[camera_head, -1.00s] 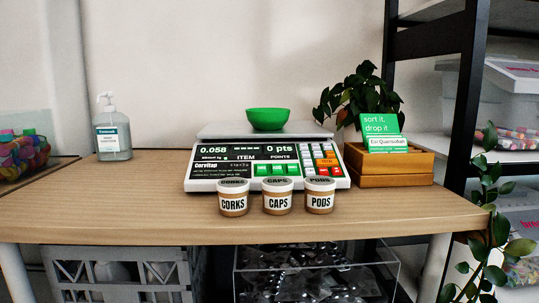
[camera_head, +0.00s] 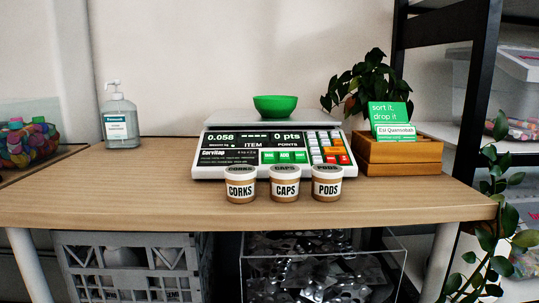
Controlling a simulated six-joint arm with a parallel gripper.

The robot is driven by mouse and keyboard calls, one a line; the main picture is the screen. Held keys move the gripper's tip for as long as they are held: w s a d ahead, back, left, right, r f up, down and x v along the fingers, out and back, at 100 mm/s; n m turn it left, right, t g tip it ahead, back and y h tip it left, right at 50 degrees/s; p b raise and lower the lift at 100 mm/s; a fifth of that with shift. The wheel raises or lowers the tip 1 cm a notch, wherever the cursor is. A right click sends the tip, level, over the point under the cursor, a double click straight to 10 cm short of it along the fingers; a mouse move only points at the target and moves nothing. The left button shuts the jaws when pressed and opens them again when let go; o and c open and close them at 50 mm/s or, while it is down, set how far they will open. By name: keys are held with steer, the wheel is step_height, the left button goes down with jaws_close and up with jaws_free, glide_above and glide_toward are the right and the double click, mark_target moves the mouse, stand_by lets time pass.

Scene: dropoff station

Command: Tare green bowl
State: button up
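The green bowl (camera_head: 275,106) sits upright on the weighing plate (camera_head: 225,117) of a white scale (camera_head: 200,170). The scale's display (camera_head: 225,138) reads 0.058 on the left and 0 pts on the right. Below the display on the front panel are green keys (camera_head: 285,157), one of which appears to read TARE and another ADD. A keypad (camera_head: 325,148) with white, orange and red keys is at the right. My gripper is not in view.
Three small tubs labelled CORKS (camera_head: 240,190), CAPS (camera_head: 285,190) and PODS (camera_head: 327,189) stand in front of the scale. A sanitizer bottle (camera_head: 120,125) stands left. A wooden box (camera_head: 405,160) with green cards and a plant (camera_head: 360,85) are right. The table (camera_head: 130,190) is clear at left.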

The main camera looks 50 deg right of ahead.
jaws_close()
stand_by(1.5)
